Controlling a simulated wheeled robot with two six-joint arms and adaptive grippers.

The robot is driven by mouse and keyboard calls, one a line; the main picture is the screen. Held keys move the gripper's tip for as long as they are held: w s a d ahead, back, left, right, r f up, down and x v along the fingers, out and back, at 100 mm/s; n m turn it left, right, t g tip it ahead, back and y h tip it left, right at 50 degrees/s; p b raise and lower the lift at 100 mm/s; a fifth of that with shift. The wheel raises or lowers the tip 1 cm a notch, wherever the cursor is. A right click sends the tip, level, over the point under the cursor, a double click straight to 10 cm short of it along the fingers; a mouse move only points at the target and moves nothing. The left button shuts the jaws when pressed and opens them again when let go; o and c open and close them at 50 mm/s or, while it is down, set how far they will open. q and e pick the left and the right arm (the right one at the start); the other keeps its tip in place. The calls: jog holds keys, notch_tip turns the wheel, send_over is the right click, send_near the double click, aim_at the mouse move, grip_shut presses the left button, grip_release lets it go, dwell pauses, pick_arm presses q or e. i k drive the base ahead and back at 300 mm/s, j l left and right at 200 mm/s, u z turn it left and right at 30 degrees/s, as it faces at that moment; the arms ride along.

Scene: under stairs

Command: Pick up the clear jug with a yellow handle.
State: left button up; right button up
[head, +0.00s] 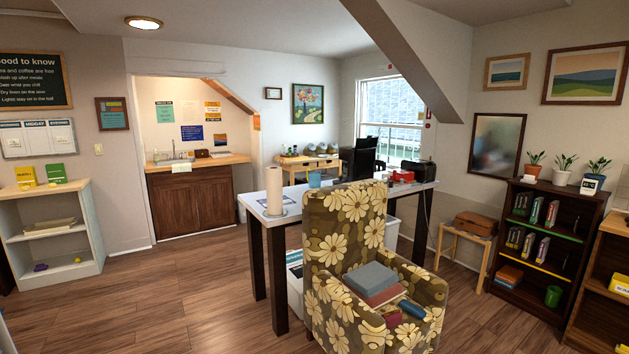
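I cannot make out a clear jug with a yellow handle anywhere in the head view. Small items stand on a wooden side table (300,160) by the far wall, too small to tell apart. The sink counter (163,167) in the alcove also holds small items that I cannot identify. Neither of my grippers is in view.
A flowered armchair (335,262) with books on its seat stands before a white-topped desk (344,193). A low white shelf (84,212) is at left and a dark bookcase (552,202) at right. The wooden floor (170,290) is clear at left and centre-left.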

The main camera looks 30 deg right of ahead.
aim_at(313, 175)
jog(key=i, duration=1.2)
jog(key=i+j+z, duration=0.2)
jog(key=i, duration=0.3)
jog(key=i+z, duration=0.2)
jog(key=i, duration=0.25)
jog(key=i+j+z, duration=0.2)
jog(key=i, duration=0.25)
jog(key=i+j+z, duration=0.2)
jog(key=i+j, duration=0.15)
jog(key=i+j+z, duration=1.1)
jog(key=j, duration=0.15)
jog(key=k+l, duration=0.05)
jog(key=k, duration=0.05)
